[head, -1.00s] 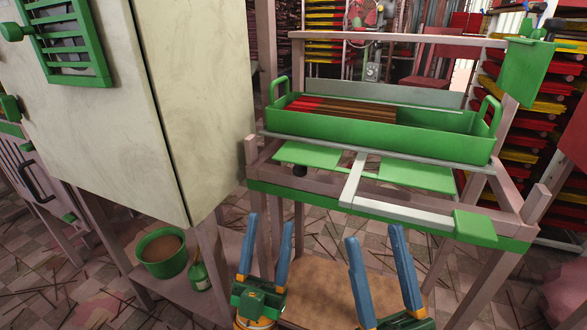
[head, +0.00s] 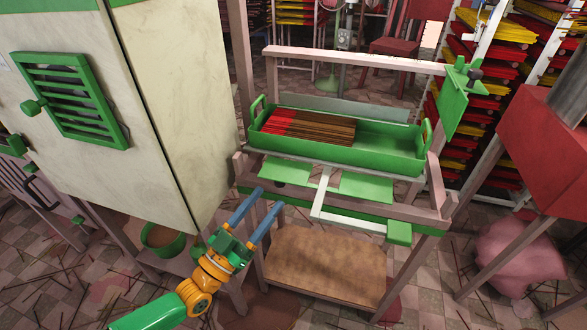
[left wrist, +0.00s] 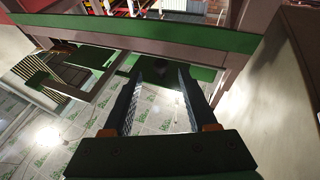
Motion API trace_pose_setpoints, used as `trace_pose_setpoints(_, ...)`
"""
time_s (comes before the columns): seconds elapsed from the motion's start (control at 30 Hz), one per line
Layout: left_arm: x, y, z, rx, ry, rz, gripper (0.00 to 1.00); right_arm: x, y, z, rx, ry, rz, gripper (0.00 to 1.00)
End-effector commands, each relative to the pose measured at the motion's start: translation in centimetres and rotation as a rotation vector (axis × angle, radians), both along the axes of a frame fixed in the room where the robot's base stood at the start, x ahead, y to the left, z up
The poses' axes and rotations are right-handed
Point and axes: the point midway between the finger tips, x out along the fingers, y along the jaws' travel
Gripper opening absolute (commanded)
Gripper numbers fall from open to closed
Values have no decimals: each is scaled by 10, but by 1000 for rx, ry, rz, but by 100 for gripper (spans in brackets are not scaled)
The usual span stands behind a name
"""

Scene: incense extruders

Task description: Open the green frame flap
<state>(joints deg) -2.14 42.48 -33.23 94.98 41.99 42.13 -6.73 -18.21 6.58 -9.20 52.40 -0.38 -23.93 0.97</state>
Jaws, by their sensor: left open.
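A wooden frame with a green front rail stands at centre right. Two flat green panels (head: 287,170) (head: 367,187) lie under its tray, and a larger green plate (head: 455,105) hangs at its upper right. I cannot tell which of these is the flap. A pale T-shaped bar (head: 345,219) with a green end block (head: 399,232) sits at the front. My left gripper (head: 270,199) is open and empty at the frame's front left corner. In the left wrist view, its fingers (left wrist: 159,75) point under the green rail (left wrist: 150,35). My right gripper is out of view.
A green tray (head: 395,160) on the frame holds red and brown incense sticks (head: 308,128). A pale cabinet (head: 175,100) stands close on the left. A brown lower shelf (head: 325,265) is bare. A red box-like stand (head: 540,150) is at right.

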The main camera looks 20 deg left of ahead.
Motion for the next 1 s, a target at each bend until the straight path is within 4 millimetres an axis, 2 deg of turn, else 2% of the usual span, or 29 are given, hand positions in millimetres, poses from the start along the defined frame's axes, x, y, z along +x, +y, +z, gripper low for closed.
trace_pose_setpoints(0.1, 21, -10, 9, -2, -8, 1, 58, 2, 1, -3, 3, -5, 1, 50)
trace_pose_setpoints(0.3, 47, -21, 20, 0, -5, 1, 58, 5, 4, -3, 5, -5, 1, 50)
trace_pose_setpoints(0.57, 51, -24, 22, 0, -3, 0, 58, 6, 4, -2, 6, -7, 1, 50)
trace_pose_setpoints(0.67, 51, -23, 22, -1, -4, 0, 37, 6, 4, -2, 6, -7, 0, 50)
trace_pose_setpoints(0.8, 50, -23, 22, -1, -4, 0, 0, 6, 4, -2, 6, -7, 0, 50)
trace_pose_setpoints(1.0, 50, -23, 25, 0, 2, 1, 0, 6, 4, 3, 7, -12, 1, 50)
